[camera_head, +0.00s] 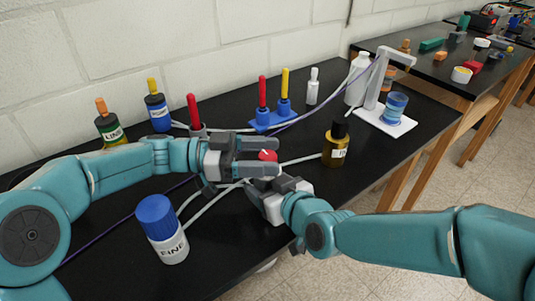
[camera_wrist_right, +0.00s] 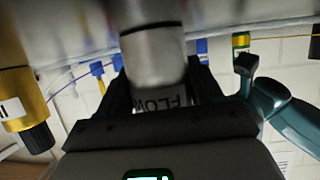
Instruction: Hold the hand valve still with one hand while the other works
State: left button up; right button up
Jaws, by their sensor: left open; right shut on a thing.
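The hand valve shows in the head view as a red knob (camera_head: 267,155) near the front edge of the black bench; its body is mostly hidden by my grippers. In the right wrist view it is a grey metallic cylinder (camera_wrist_right: 155,58) with a band lettered "FLOW". My right gripper (camera_head: 268,186) is shut on this body from the front right; its dark fingers stand on both sides of it in the wrist view. My left gripper (camera_head: 276,156) comes in from the left and is open, its fingers on either side of the red knob. Contact with the knob cannot be told.
A white bottle with a blue cap (camera_head: 162,228) stands at the front left. An amber bottle with a black cap (camera_head: 336,145) stands right of the grippers. Pale tubes run past the valve. Blue holders (camera_head: 272,121) and a white stand (camera_head: 385,122) are behind.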

pick_arm(q)
jog(key=shift+d, duration=0.4)
jog(key=c, duration=1)
jog(key=shift+o, duration=0.2)
jog(key=m+g, duration=0.3)
jog(key=g, duration=0.1)
jog(key=shift+w+g+y, duration=0.1)
jog(key=shift+g+y, duration=0.3)
jog(key=shift+m+g+y, duration=0.4)
jog(key=shift+m+g, duration=0.5)
jog(key=shift+g, duration=0.3)
jog(key=o, duration=1)
jog(key=shift+c, duration=0.2)
